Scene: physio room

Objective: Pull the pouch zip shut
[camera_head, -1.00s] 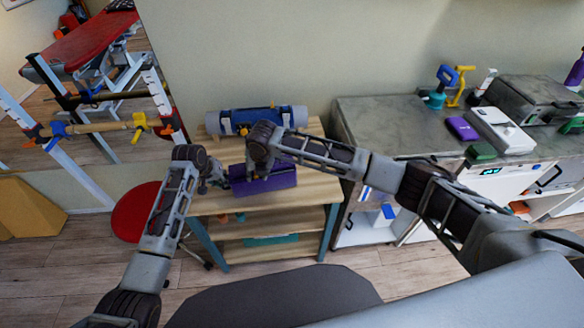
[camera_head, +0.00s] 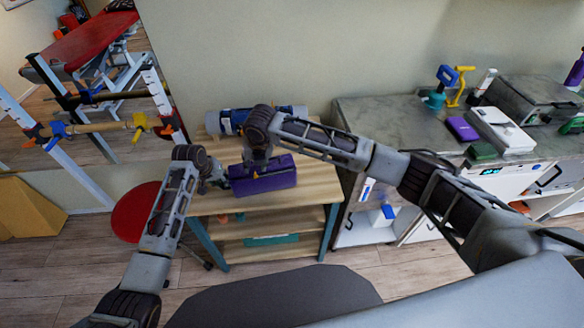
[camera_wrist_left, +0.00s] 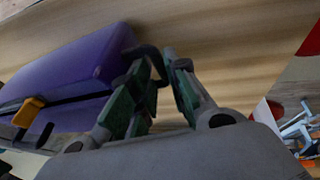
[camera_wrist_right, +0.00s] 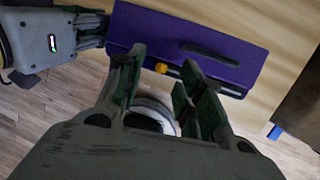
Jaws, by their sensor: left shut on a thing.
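The purple pouch (camera_head: 262,178) lies on the wooden shelf top. In the left wrist view the pouch (camera_wrist_left: 75,68) shows a dark zip line along its side, with a yellow-orange zip pull (camera_wrist_left: 28,110) partway along. My left gripper (camera_wrist_left: 168,58) is shut on a dark loop at the pouch's end. My right gripper (camera_wrist_right: 165,62) is open above the pouch's side. The yellow zip pull (camera_wrist_right: 166,69) shows between its fingertips in the right wrist view. I see no contact with it. In the head view the right wrist hides the zip pull.
A blue-grey roll (camera_head: 228,122) lies behind the pouch against the wall. A red round stool (camera_head: 135,212) stands left of the wooden shelf unit (camera_head: 315,190). A grey counter (camera_head: 385,115) with devices stands to the right. The shelf top right of the pouch is clear.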

